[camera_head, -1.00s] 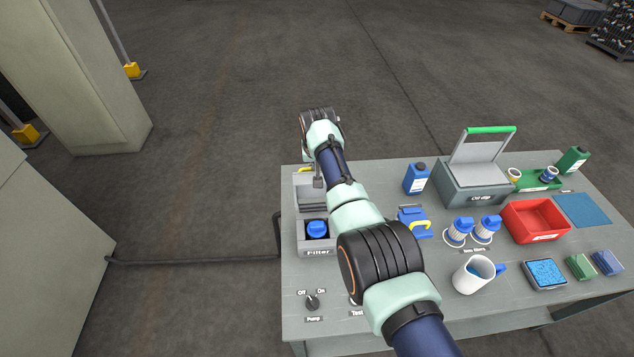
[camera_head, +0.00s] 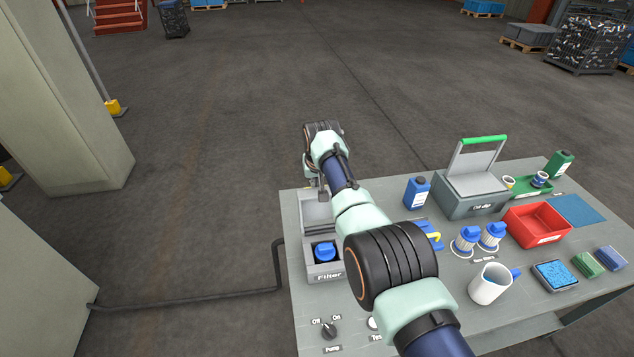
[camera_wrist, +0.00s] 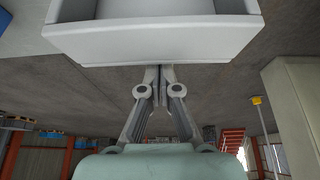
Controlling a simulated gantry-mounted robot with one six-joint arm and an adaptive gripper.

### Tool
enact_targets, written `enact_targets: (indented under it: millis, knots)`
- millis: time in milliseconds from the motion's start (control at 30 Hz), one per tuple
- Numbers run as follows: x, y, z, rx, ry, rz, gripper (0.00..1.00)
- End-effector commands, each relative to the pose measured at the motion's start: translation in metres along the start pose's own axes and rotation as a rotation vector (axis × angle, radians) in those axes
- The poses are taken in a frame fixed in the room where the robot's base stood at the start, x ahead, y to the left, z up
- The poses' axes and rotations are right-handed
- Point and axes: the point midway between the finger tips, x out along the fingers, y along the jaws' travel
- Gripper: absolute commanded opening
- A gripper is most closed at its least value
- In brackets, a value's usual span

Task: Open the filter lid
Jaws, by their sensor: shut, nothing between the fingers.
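The grey filter box (camera_head: 326,270), labelled "Filter", sits at the table's left edge. A blue cap (camera_head: 324,252) shows inside its front opening. A lighter grey panel, which looks like the filter lid (camera_head: 314,210), stands raised behind that opening. My gripper (camera_head: 322,194) is at the upper edge of this panel, partly hidden by my arm; whether it touches cannot be told. In the wrist view my gripper (camera_wrist: 161,74) is shut and empty, its tips close to the edge of a light grey hollow part (camera_wrist: 150,42).
A pump knob (camera_head: 329,330) is in front of the filter box. To the right are a blue bottle (camera_head: 416,193), a grey box with a green handle (camera_head: 473,200), two blue-capped filters (camera_head: 466,241), a white jug (camera_head: 489,284) and a red bin (camera_head: 538,224).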

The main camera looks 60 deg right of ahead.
Motion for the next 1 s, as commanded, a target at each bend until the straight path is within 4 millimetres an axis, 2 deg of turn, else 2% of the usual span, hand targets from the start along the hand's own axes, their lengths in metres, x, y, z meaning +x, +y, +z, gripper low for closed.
enact_targets:
  millis: [33,500,700,1000]
  knots:
    - [-0.017,-0.001,-0.006,-0.001,-0.001,0.0,0.0]
    - [-0.079,-0.006,-0.02,-0.009,-0.001,-0.003,0.0]
    - [-0.088,-0.007,-0.021,-0.01,-0.002,-0.004,0.0]
    - [-0.087,-0.007,-0.021,-0.01,-0.001,-0.004,0.0]
